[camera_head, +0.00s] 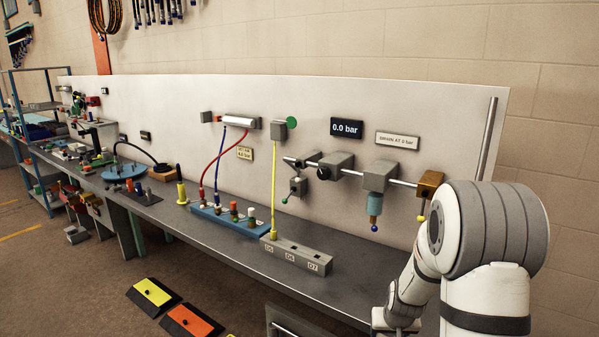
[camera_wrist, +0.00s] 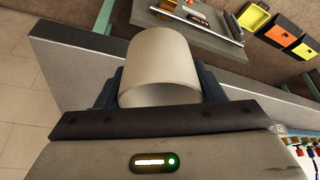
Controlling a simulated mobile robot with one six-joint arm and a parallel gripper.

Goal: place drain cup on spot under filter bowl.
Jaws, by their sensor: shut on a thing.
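My gripper (camera_wrist: 160,80) is shut on the drain cup (camera_wrist: 162,52), a plain beige cup, with a dark finger on each side of it in the wrist view. In the head view my gripper (camera_head: 397,322) is at the bottom edge, in front of the bench, and the cup cannot be made out there. The filter bowl (camera_head: 375,204) is a teal and amber cylinder with a blue ball at its lower end. It hangs under a grey block on the back panel, above the bench. No marked spot can be made out on the bench below it.
The bench top (camera_head: 345,265) looks clear below the filter bowl. A grey block with labelled ports (camera_head: 296,254) stands left of there, with a yellow hose (camera_head: 274,180) rising from it. A brass block (camera_head: 430,184) hangs right of the bowl, close to my arm.

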